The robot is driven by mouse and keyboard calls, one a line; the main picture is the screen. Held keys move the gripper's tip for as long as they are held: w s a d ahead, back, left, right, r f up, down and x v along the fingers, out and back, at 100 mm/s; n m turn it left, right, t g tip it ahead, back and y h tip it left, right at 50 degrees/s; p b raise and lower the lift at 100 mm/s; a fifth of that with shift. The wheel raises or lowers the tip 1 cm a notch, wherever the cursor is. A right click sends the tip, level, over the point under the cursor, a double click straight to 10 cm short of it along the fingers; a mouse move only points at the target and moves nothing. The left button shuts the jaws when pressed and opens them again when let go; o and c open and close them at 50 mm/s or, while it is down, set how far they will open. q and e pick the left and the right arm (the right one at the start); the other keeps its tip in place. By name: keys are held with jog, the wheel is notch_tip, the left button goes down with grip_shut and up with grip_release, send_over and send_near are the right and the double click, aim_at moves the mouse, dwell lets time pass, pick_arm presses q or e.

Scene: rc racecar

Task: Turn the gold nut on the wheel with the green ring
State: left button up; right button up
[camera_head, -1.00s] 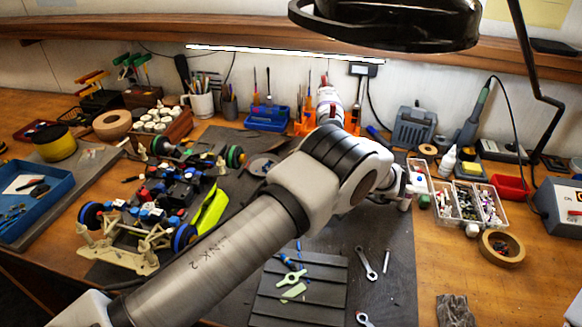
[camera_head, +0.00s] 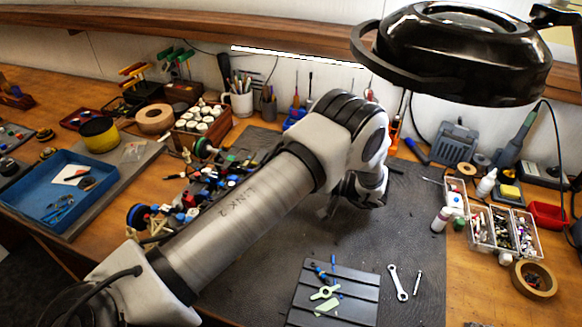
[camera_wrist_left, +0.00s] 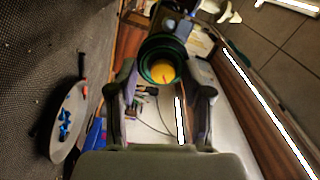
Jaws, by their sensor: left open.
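In the left wrist view, a dark wheel with a green ring (camera_wrist_left: 146,68) lies straight ahead, with the yellow-gold nut (camera_wrist_left: 163,72) at its centre. My left gripper (camera_wrist_left: 162,82) is open, its two fingers on either side of the view of the nut; I cannot tell whether they touch the wheel. In the head view, my left arm hides most of the car (camera_head: 182,200) and this wheel. Another green-edged wheel (camera_head: 202,147) shows at its far left. My left gripper (camera_head: 326,212) is mostly hidden under the wrist. My right gripper is not in view.
A ribbed dark tray (camera_head: 330,298) and a wrench (camera_head: 398,283) lie on the mat at the front. A black lamp (camera_head: 465,55) hangs at upper right. The mat right of my wrist is clear.

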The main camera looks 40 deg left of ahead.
pick_arm(q)
jog(key=shift+d, duration=0.2)
jog(key=shift+d+r, duration=0.2)
jog(key=shift+d, duration=0.1)
grip_shut()
jog(key=shift+a+f, duration=0.1)
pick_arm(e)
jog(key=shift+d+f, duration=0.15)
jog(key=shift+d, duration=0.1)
pick_arm(q)
jog(key=shift+f+n+b, duration=0.15)
jog(key=shift+n+b, duration=0.2)
jog(key=shift+n, duration=0.05)
jog(key=shift+f+n+b, duration=0.1)
jog(key=shift+n+b, duration=0.85)
jog(key=shift+n, duration=0.25)
jog(key=shift+n+b, duration=0.3)
jog(key=shift+n, duration=0.4)
jog(key=shift+r+n, duration=0.2)
jog(key=shift+n, duration=0.4)
grip_release()
jog(key=shift+a, duration=0.15)
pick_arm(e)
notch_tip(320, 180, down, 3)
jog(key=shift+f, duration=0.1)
